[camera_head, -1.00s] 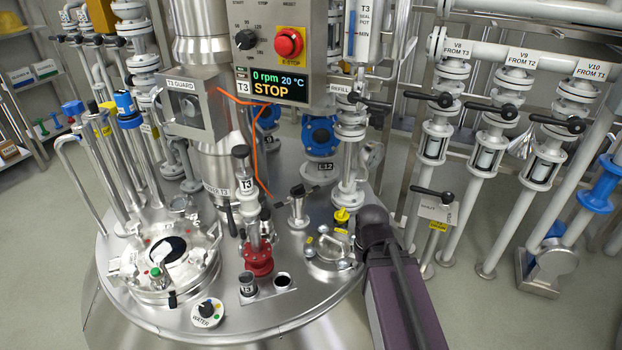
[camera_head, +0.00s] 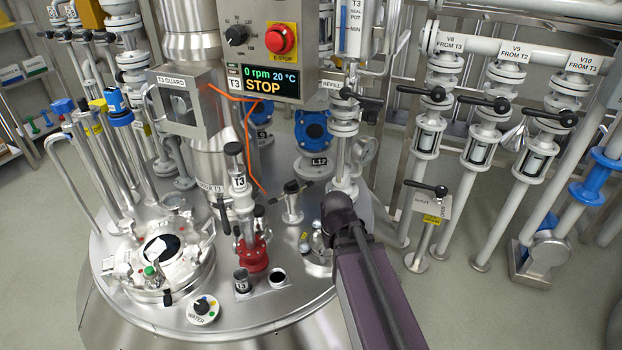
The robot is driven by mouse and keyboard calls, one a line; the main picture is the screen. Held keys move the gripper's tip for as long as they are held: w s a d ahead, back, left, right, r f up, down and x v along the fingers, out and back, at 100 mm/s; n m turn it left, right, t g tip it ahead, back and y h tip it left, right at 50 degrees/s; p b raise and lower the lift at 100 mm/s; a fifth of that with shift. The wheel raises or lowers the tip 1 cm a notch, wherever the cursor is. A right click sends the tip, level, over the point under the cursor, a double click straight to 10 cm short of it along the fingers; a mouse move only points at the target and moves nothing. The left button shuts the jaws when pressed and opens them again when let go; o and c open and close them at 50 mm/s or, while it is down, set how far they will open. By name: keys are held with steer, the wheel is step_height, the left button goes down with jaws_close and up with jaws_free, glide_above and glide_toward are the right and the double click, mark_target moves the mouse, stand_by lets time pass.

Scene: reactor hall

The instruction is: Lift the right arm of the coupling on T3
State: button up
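The coupling (camera_head: 241,203) on T3 stands upright on a red flange (camera_head: 253,256) on the vessel lid. It is a metal body with a "T3" tag and a black top. A black lever (camera_head: 221,214) hangs along its left side. On its right side a short dark lever end (camera_head: 258,211) shows; its exact pose is too small to tell. My purple arm reaches in from the lower right, and its dark joint is right of the coupling, apart from it in the picture. My gripper's fingers do not show.
A black-handled valve (camera_head: 292,200) stands just right of the coupling. A small metal cup (camera_head: 242,280) and an open port (camera_head: 277,278) are in front. The round hatch (camera_head: 160,258) is at left, the T3 guard box (camera_head: 188,102) behind, and the control panel (camera_head: 268,45) above.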

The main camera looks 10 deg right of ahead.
mark_target(310, 182)
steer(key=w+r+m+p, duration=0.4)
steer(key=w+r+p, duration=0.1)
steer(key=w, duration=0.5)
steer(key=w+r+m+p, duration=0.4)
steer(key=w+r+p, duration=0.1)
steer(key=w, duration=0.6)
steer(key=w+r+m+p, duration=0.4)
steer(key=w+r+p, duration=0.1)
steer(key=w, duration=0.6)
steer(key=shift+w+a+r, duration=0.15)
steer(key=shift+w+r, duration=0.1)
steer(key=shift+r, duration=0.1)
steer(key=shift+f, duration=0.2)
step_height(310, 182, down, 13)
steer(key=b, duration=1.3)
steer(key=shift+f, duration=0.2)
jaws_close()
